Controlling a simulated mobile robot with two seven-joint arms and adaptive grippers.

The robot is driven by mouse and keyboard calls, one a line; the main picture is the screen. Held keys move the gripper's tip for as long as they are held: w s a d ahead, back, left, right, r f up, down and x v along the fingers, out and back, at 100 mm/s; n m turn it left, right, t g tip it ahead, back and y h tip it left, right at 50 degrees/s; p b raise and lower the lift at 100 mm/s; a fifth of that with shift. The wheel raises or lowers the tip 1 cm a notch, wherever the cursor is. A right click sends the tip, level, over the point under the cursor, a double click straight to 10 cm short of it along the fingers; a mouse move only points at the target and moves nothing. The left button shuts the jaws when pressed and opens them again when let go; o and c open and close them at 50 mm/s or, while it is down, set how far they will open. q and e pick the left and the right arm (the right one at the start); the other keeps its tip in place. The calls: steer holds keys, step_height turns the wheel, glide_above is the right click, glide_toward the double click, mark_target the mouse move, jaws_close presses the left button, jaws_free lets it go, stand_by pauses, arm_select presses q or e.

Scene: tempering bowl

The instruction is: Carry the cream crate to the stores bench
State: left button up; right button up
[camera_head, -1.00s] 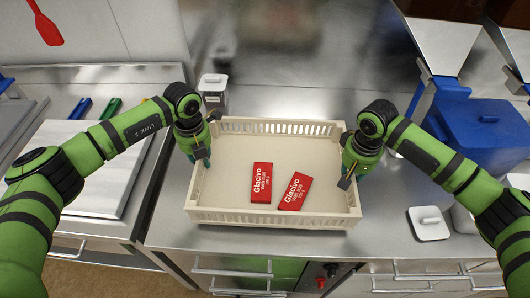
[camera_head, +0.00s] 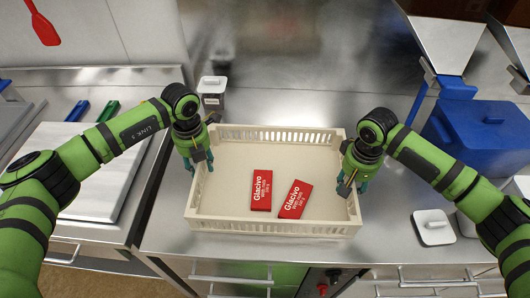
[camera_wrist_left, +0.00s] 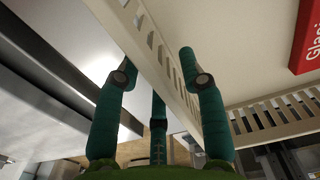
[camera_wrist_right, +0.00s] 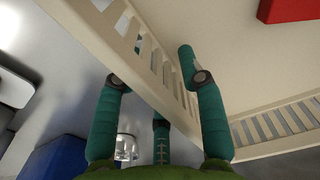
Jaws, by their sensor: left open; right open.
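The cream crate (camera_head: 270,226) sits upright on the steel worktop, with slotted walls and two red Glacivo packs (camera_head: 261,190) (camera_head: 295,199) inside. My left gripper (camera_head: 200,167) is open at its left wall. In the left wrist view the fingers (camera_wrist_left: 158,72) stand either side of that slotted wall (camera_wrist_left: 160,55), with a gap visible. My right gripper (camera_head: 352,188) is open at the right wall. In the right wrist view its fingers (camera_wrist_right: 153,68) also straddle the wall (camera_wrist_right: 155,65). Contact with the wall cannot be told. The stores bench cannot be identified.
A blue bin (camera_head: 480,135) and a white lid (camera_head: 433,227) are on the right. A pale board (camera_head: 95,170) lies on the left counter, across a gap.

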steer(key=shift+r, duration=0.1)
step_height(320, 180, up, 12)
arm_select(q)
step_height(320, 180, up, 10)
stand_by(0.5)
stand_by(0.4)
